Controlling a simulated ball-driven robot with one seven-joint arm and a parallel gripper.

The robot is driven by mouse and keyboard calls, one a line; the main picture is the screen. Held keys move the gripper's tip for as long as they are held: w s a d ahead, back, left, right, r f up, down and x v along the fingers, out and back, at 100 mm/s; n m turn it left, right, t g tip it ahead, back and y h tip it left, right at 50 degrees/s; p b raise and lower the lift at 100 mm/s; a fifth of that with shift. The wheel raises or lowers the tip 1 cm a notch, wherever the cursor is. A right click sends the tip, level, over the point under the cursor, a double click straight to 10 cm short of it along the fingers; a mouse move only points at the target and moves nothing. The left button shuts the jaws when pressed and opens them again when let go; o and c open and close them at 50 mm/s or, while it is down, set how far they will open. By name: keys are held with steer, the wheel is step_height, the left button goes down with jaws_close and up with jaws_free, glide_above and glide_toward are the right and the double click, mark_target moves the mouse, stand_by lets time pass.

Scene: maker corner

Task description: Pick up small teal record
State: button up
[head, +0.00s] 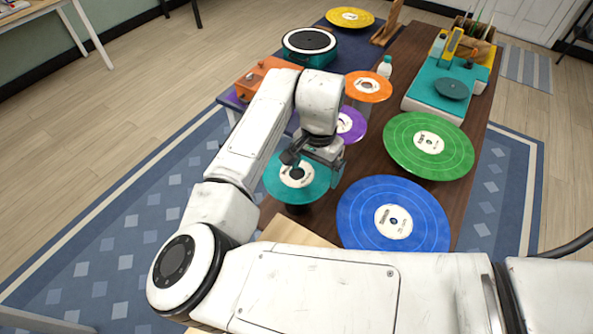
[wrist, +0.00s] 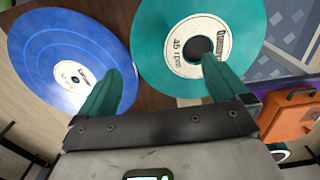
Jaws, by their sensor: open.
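The small teal record (head: 279,186) has a white label and sits at the near left part of the dark wooden table, with a dark shape under its near edge. It also shows at the top middle of the wrist view (wrist: 157,42). My gripper (head: 313,163) is over its far right side and hides part of it. In the wrist view my gripper (wrist: 160,78) is open with nothing between its teal fingers. The right finger overlaps the record's label; the left finger overlaps the blue record's edge. I cannot tell whether a finger touches the teal record.
A large blue record (head: 365,226) and a green record (head: 400,152) lie to the right. A purple record (head: 354,128) and an orange record (head: 366,94) are beyond. A white bottle (head: 384,67), a turntable (head: 425,96) and an orange box (head: 256,81) stand farther back.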

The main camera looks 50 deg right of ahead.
mark_target(315, 182)
steer(key=shift+s+f, duration=0.1)
steer(key=shift+f, duration=1.55)
steer(key=shift+c, duration=0.5)
steer(key=c, duration=0.9)
